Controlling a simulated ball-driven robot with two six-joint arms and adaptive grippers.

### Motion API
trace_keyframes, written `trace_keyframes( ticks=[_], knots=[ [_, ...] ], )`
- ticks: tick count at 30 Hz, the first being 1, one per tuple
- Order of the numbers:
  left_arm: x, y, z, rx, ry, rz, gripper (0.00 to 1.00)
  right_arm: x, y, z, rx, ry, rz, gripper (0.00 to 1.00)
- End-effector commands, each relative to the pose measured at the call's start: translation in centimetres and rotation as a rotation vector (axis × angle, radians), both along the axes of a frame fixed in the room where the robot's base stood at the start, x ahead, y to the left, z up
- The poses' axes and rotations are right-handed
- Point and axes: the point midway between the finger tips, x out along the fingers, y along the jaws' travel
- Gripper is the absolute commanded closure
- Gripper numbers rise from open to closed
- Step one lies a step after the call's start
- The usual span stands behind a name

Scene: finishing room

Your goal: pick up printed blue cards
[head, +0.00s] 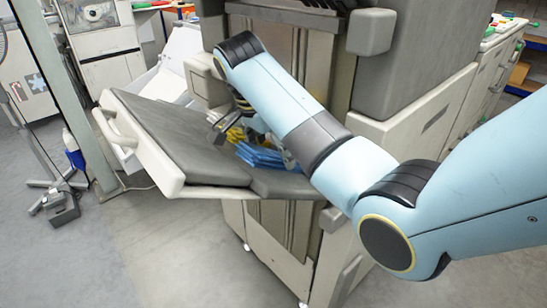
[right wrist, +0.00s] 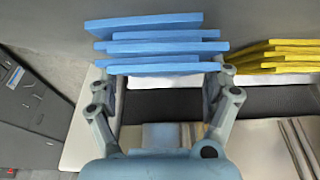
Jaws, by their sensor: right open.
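Several blue cards (head: 262,156) lie in an uneven stack on the dark surface of the machine's tilted tray. They also show at the top of the right wrist view (right wrist: 155,45). My right gripper (head: 272,143) is mostly hidden behind my own forearm in the head view. In the right wrist view, my right gripper (right wrist: 165,88) is open, with its fingers spread near the near edge of the blue stack. Nothing shows held between them; I cannot tell whether they touch the cards. My left gripper is not in view.
Several yellow cards (right wrist: 275,56) lie beside the blue stack, and they show in the head view (head: 234,136) too. The tray (head: 170,135) has a pale rim and handle. The machine's tall body (head: 425,75) rises behind. Open floor (head: 165,260) lies at the front left.

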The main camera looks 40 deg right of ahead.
Motion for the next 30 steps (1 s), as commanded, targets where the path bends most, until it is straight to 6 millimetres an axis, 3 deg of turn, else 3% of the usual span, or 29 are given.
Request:
trace_keyframes(
  ticks=[17,30],
  knots=[
    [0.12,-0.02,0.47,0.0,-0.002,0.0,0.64,-0.01,0.02,-0.32,0.0,0.0,0.0,0.15],
    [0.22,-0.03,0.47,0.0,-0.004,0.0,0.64,-0.14,0.06,-0.46,0.002,0.006,0.0,0.73]
  ],
)
